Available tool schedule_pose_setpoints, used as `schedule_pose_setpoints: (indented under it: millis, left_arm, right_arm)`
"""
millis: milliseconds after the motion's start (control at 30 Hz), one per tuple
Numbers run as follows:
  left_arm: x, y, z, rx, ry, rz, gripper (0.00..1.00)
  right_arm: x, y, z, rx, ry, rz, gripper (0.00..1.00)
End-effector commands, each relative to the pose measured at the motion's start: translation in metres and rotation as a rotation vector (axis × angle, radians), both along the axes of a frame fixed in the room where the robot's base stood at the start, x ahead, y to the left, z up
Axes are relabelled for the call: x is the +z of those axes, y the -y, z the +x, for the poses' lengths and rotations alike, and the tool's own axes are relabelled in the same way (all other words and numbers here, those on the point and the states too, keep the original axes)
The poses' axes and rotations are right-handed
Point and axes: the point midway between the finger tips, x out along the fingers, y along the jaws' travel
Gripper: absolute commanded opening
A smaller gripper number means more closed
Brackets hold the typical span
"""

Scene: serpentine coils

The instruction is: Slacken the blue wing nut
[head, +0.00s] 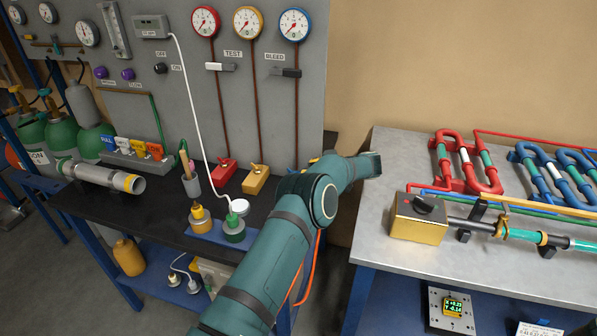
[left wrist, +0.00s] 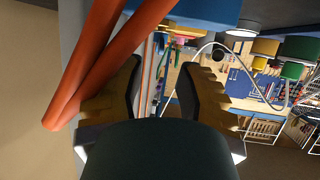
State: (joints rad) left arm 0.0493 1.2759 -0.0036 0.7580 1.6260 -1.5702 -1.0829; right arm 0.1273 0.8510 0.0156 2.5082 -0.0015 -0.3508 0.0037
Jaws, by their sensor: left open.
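Most of this valve is hidden, and I cannot tell how the nut is turned. My right gripper is not in view.
Red (head: 222,172) and yellow (head: 256,180) valve blocks stand left of my arm on the black bench. A tool cup (head: 191,184) and a white cable (head: 190,90) are nearby. A metal table (head: 372,215) with coils stands right, across a gap.

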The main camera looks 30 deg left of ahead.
Motion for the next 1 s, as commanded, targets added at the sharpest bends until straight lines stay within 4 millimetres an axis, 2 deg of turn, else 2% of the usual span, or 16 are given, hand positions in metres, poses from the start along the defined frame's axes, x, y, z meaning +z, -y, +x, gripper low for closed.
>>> schedule_pose_setpoints:
  millis: [100,333,500,1000]
  left_arm:
    - [0.009,0.023,0.002,-0.001,0.0,-0.001,0.34]
    - [0.019,0.051,0.004,-0.001,-0.003,-0.002,0.34]
    - [0.022,0.057,0.004,0.001,-0.003,-0.001,0.34]
    - [0.025,0.057,0.004,0.001,-0.003,-0.001,0.34]
  right_arm:
    - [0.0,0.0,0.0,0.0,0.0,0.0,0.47]
    - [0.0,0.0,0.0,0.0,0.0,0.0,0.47]
    - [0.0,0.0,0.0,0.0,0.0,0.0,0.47]
    - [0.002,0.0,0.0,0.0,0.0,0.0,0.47]
